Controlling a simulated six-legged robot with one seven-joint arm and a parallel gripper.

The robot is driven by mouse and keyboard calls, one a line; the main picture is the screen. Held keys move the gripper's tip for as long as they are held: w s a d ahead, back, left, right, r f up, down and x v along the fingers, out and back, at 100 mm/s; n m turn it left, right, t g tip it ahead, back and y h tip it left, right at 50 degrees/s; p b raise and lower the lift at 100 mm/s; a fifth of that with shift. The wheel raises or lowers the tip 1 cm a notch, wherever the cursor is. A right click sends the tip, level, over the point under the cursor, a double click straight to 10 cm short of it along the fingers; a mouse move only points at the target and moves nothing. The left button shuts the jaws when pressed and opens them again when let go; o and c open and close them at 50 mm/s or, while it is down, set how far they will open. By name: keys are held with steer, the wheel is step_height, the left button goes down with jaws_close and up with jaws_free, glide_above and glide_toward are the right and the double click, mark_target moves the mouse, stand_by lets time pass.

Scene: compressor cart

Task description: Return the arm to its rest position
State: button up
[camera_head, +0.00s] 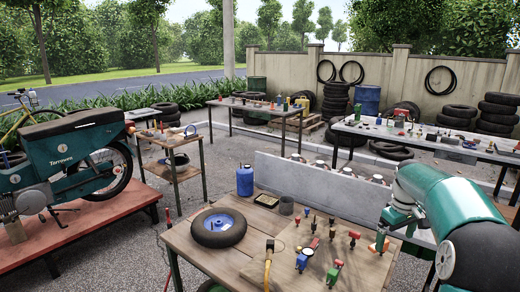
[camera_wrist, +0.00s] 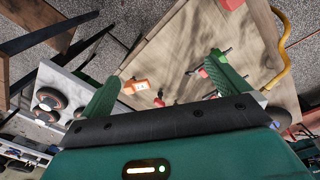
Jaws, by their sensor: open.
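My teal arm (camera_head: 440,200) reaches in from the right in the head view, over the right end of the wooden workbench (camera_head: 190,250). My gripper (camera_wrist: 164,70) shows in the wrist view with its two green fingers spread wide apart. It is open, with nothing held between the fingers. The bench top with small tools lies beyond the fingers. An orange-and-white piece (camera_wrist: 136,87) shows between them, apart from both. The fingertips are hard to make out in the head view.
A wheel (camera_head: 219,228), a blue bottle (camera_head: 244,180) and several small coloured fittings (camera_head: 305,258) are on the bench. A grey panel (camera_head: 320,190) stands behind it. A motorcycle (camera_head: 70,165) on a red platform is at left. Open gravel lies between the tables.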

steer(key=s+a+r+m+t, duration=0.2)
steer(key=s+a+r, duration=0.7)
steer(key=s+a, duration=0.55)
steer(key=s+a+f+m+t, duration=0.1)
steer(key=s+a, duration=0.3)
steer(key=s, duration=0.4)
steer(key=s+a+f+m+t, duration=0.1)
steer(key=s+a+f+t, duration=0.1)
steer(key=s+a, duration=0.3)
steer(key=s, duration=0.3)
steer(key=shift+s+f, duration=0.4)
